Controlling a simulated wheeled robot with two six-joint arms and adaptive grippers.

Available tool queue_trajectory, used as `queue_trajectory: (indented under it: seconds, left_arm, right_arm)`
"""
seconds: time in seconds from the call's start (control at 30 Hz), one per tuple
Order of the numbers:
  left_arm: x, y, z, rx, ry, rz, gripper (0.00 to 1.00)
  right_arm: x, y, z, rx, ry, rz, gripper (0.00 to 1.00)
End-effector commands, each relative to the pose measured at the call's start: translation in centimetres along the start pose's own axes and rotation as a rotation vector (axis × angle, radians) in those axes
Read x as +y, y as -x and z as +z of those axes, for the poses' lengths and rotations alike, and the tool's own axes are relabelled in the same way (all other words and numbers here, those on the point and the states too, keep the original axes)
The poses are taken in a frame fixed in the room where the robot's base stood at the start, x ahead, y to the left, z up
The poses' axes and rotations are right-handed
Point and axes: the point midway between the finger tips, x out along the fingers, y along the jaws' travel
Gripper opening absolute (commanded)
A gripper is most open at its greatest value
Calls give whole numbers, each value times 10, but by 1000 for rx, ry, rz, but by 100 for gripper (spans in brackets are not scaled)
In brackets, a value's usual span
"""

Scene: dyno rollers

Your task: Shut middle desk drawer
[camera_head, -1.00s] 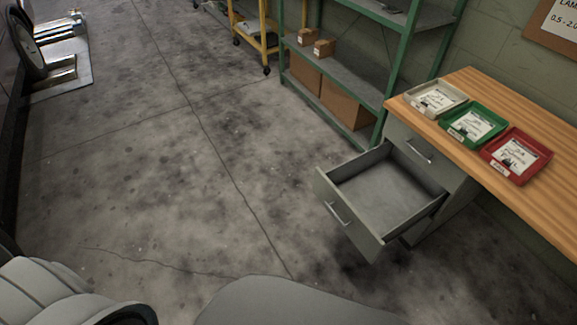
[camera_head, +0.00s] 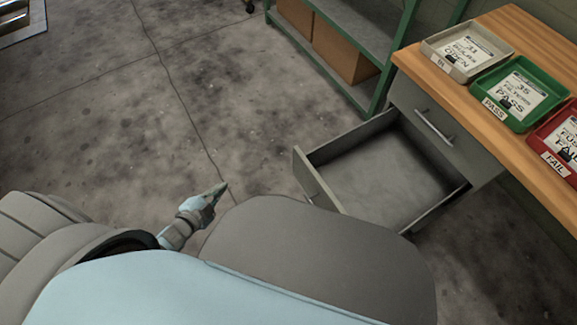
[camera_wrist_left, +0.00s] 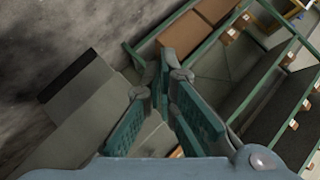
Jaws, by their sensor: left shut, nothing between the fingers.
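The open desk drawer (camera_head: 385,175) is grey and empty, pulled well out below a shut top drawer (camera_head: 425,115). Its front panel (camera_head: 318,182) faces left, and my own body hides its lower part and most of its handle. My left gripper (camera_head: 222,188) is shut and empty, in front of the drawer and to the left of its front panel, with a clear gap between them. In the left wrist view the fingers (camera_wrist_left: 168,68) show up close with nothing between them. A grey boxy shape lies left of them there; I cannot tell which part of the desk it is. My right gripper is not in view.
The wooden desktop (camera_head: 480,55) carries a white tray (camera_head: 466,50), a green tray (camera_head: 520,95) and a red tray (camera_head: 558,135). A green shelf (camera_head: 385,60) with brown boxes (camera_head: 343,50) stands behind the drawer. The concrete floor (camera_head: 130,120) to the left is clear.

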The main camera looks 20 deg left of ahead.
Motion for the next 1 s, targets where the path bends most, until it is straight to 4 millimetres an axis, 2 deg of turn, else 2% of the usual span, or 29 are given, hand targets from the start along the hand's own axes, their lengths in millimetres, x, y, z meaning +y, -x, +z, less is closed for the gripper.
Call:
queue_trajectory:
  seconds: [0.03, 0.1, 0.23, 0.37, 0.47, 0.8, 1.0]
  left_arm:
    - [5, -36, -3, 156, -163, -58, 0]
    - [-8, -50, -36, 368, -390, -131, 0]
    - [-9, -47, -78, 635, -674, -217, 0]
    - [-10, -40, -97, 733, -773, -246, 0]
    - [-12, -45, -106, 737, -776, -249, 0]
    - [-9, -96, -153, 732, -770, -250, 0]
    - [-6, -124, -178, 731, -768, -248, 0]
  right_arm:
    - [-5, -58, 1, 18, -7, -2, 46]
    - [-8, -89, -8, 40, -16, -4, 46]
    - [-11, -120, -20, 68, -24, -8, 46]
    - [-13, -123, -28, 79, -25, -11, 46]
    - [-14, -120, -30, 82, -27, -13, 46]
    - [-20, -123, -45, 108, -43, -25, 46]
    - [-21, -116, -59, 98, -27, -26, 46]
